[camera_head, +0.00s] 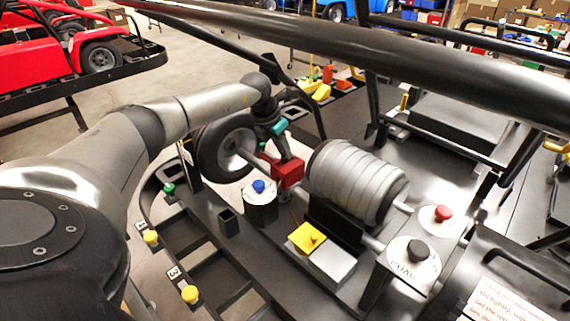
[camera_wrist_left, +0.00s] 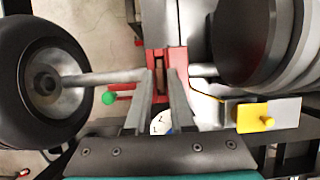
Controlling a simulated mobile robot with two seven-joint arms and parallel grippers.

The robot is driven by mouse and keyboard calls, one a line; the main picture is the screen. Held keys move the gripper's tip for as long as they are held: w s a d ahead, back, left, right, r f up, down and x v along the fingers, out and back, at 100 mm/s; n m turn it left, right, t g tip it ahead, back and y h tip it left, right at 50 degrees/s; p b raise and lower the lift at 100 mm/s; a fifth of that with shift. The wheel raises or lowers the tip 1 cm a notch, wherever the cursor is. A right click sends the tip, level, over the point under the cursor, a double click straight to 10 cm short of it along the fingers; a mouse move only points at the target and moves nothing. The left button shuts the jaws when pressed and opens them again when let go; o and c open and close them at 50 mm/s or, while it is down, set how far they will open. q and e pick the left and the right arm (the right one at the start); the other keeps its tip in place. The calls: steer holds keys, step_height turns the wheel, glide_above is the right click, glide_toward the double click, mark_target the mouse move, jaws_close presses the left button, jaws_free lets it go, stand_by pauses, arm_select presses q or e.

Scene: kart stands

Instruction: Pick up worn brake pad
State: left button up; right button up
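A red brake caliper (camera_head: 287,173) sits on the axle between the kart wheel (camera_head: 222,148) and the large ribbed cylinder (camera_head: 357,181). My left gripper (camera_head: 288,157) points down at the caliper from above. In the left wrist view its two fingers (camera_wrist_left: 163,75) are apart, with their tips over or against the red caliper (camera_wrist_left: 165,58). I see nothing clearly held between them. I cannot make out a separate worn brake pad; the fingers and the caliper may hide it. My right gripper is in neither view.
The axle (camera_wrist_left: 105,77) runs beside the fingers. A blue-knobbed post (camera_head: 260,197), a yellow block (camera_head: 307,237) and a red button (camera_head: 442,213) stand close by. A thick black tube (camera_head: 390,45) crosses overhead. A red kart (camera_head: 60,45) is at the back left.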

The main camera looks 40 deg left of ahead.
arm_select(q)
jaws_close()
stand_by(1.0)
